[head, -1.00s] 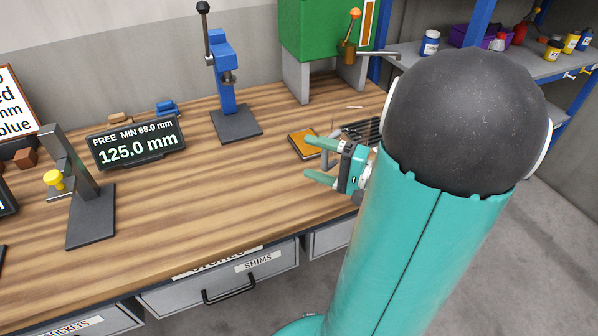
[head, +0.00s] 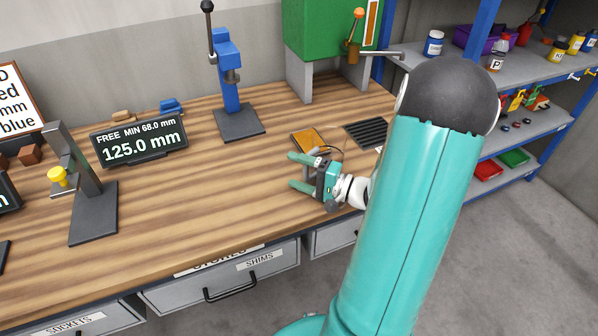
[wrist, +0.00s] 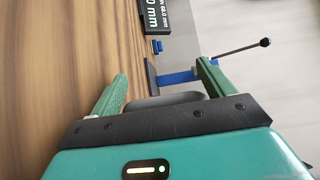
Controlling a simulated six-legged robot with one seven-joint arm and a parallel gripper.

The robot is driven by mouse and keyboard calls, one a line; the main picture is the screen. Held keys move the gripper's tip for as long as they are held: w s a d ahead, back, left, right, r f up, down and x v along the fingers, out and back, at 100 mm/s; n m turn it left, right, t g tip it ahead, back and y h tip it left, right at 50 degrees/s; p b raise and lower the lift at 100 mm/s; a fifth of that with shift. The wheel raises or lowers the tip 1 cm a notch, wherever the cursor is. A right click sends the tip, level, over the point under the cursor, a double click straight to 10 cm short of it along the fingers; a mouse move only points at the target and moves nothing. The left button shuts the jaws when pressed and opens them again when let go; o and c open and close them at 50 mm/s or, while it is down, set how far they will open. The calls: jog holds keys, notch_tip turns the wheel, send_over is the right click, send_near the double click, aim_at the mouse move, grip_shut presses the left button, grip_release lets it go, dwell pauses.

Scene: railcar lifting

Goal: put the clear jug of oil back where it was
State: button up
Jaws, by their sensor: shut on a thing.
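My gripper (head: 308,172) is over the right part of the wooden bench, with its green fingers apart and pointing left in the head view. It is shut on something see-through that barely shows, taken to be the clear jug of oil. A thin curved outline shows just above the fingers in the head view. In the wrist view, a smooth grey rounded shape (wrist: 165,99) lies between the two fingers. The jug's body and its oil level cannot be made out.
An orange pad (head: 309,139) and a black slotted grate (head: 367,132) lie behind my gripper. A blue press (head: 228,85) and a green cabinet (head: 322,40) stand at the back. Shelves (head: 520,75) with bottles are at the right. The bench's left middle (head: 200,190) is clear.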

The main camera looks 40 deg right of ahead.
jog(key=o, duration=1.3)
jog(key=shift+f, duration=0.1)
jog(key=shift+o, duration=0.2)
